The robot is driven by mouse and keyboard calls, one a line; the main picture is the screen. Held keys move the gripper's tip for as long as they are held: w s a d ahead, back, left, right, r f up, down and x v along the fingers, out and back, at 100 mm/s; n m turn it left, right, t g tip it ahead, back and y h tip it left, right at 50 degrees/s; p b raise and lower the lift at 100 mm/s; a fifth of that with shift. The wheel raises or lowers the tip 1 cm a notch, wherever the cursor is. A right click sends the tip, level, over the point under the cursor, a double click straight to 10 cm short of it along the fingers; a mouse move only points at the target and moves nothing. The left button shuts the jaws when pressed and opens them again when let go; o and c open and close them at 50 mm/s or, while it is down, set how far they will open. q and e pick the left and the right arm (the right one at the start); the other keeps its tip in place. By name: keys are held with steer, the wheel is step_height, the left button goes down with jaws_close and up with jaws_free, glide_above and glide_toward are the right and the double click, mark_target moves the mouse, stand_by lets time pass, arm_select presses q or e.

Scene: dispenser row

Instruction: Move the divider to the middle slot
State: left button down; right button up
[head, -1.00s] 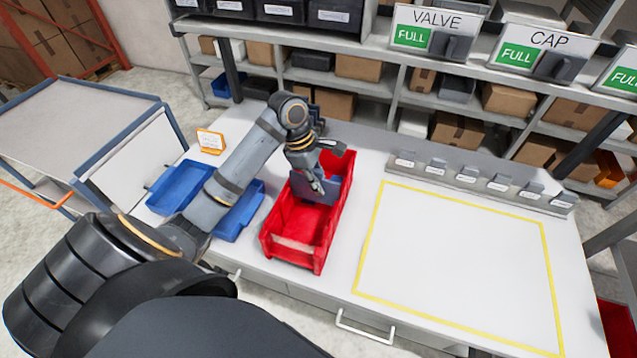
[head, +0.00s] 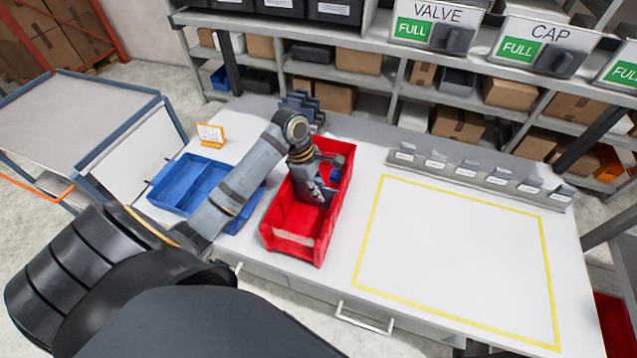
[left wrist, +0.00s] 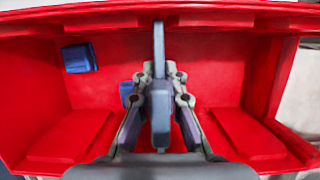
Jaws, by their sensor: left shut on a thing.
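The red bin (head: 290,243) stands on the white table left of the yellow outline, and its inside fills the left wrist view (left wrist: 215,65). My left gripper (head: 318,188) is down inside the bin, shut on the blue-grey divider (head: 308,192). In the left wrist view the divider (left wrist: 159,110) stands edge-on between the two fingers (left wrist: 160,95), near the middle of the bin's length. Its far end reaches the far wall in that picture. I cannot tell whether it sits in a slot. My right gripper is not in view.
Two small blue blocks lie in the bin, one at a far corner (left wrist: 79,58) and one beside the divider (left wrist: 127,90). A blue tray (head: 165,208) stands left of the bin, and a dark rack (head: 318,117) behind. The yellow-outlined area (head: 460,255) is empty.

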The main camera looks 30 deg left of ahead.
arm_select(q)
steer(key=c, duration=1.4)
jaws_free()
steer(key=shift+o, duration=0.2)
steer(key=v, duration=1.2)
